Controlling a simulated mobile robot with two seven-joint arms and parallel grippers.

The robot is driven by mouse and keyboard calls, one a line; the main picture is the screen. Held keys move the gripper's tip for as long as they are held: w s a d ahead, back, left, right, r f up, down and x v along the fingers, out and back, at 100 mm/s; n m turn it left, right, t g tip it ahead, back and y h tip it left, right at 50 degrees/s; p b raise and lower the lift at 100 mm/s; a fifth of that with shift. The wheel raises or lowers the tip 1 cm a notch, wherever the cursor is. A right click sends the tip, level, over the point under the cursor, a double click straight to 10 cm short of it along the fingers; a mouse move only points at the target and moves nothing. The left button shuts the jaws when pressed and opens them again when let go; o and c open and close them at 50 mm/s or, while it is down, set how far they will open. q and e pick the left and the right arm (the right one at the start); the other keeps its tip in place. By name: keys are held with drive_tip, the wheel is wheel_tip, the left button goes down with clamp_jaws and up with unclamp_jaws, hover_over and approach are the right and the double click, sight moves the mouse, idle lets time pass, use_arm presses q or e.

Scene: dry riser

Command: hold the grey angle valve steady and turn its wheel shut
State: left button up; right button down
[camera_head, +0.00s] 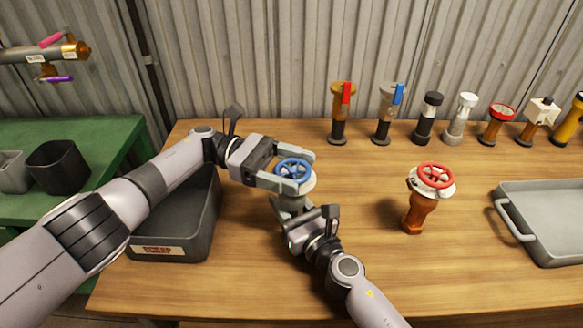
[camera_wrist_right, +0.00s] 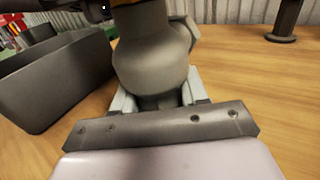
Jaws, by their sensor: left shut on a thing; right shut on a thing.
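The grey angle valve (camera_wrist_right: 152,65) stands on the wooden table, with a blue spoked wheel (camera_head: 292,169) on top. My left gripper (camera_head: 297,172) comes in from the left and is shut on the wheel, one finger on each side of its rim. My right gripper (camera_head: 295,210) comes in from below and is shut on the lower part of the valve body. In the right wrist view its fingers (camera_wrist_right: 158,100) sit either side of the narrow part under the rounded body. The left gripper and right hand hide much of the valve in the head view.
A dark scrap bin (camera_head: 165,252) stands at the left, under my left arm. Several fittings (camera_head: 428,115) line the back. The table between the two valves is clear.

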sight(290, 168)
use_arm(q)
drive_tip(key=o, duration=1)
drive_tip(key=shift+w+a, duration=0.1)
drive_tip(key=shift+c, duration=0.2)
drive_tip(key=shift+r, duration=0.1)
wheel_tip(290, 168, up, 10)
drive_tip(key=shift+f, duration=0.1)
